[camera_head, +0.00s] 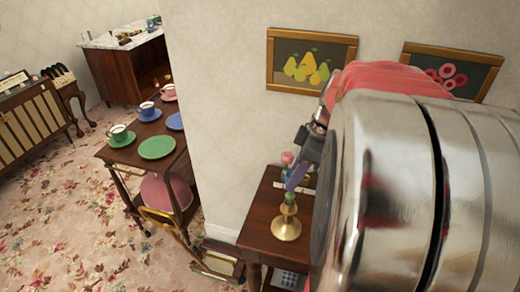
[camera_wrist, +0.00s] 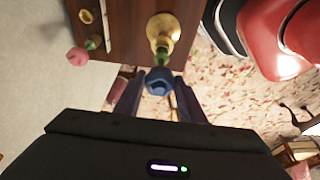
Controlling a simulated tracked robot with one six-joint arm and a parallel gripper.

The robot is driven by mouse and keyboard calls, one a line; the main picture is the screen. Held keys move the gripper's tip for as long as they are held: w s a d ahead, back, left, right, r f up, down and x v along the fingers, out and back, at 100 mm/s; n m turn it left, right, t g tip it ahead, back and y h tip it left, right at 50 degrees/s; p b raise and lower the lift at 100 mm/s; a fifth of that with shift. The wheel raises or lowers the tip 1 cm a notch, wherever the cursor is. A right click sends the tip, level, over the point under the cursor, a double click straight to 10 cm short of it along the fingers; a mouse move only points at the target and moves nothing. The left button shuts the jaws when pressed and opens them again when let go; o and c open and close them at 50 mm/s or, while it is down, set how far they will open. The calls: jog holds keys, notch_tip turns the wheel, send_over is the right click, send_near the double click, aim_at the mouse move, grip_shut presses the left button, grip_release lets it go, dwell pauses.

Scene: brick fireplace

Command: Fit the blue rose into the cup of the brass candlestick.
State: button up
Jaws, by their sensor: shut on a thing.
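The brass candlestick (camera_head: 286,225) stands upright on the dark wooden side table (camera_head: 262,212). It also shows in the wrist view (camera_wrist: 164,25). The blue rose (camera_wrist: 158,82) is between the two fingers of my gripper (camera_wrist: 158,92), which is shut on it. In the head view my gripper (camera_head: 297,177) is just above the candlestick and mostly covers the bloom. The rose's green stem (camera_head: 289,198) points down at the candlestick's cup. Whether its end is inside the cup or just over it, I cannot tell.
A pink rose (camera_head: 287,158) stands near the wall behind my gripper, also in the wrist view (camera_wrist: 77,56). A small round brass piece (camera_wrist: 86,16) is near it. Framed pictures (camera_head: 312,60) hang above. A table with cups and plates (camera_head: 157,147) stands left.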

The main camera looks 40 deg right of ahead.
jog(key=shift+f, duration=0.7)
jog(key=o, duration=1)
jog(key=shift+c, duration=0.2)
jog(key=shift+r, duration=0.15)
jog(key=v, duration=1.3)
jog(key=shift+r, duration=0.25)
jog(key=shift+d, duration=0.1)
jog(key=a+f+m+t+h, duration=0.1)
jog(key=a+f+m, duration=0.2)
jog(key=a, duration=1)
jog(key=a+f+m+t+h, duration=0.1)
jog(key=a+f+m, duration=0.3)
jog(key=a, duration=0.9)
jog(key=shift+a+f+t, duration=0.35)
jog(key=shift+f+t, duration=0.05)
jog(key=shift+f, duration=0.25)
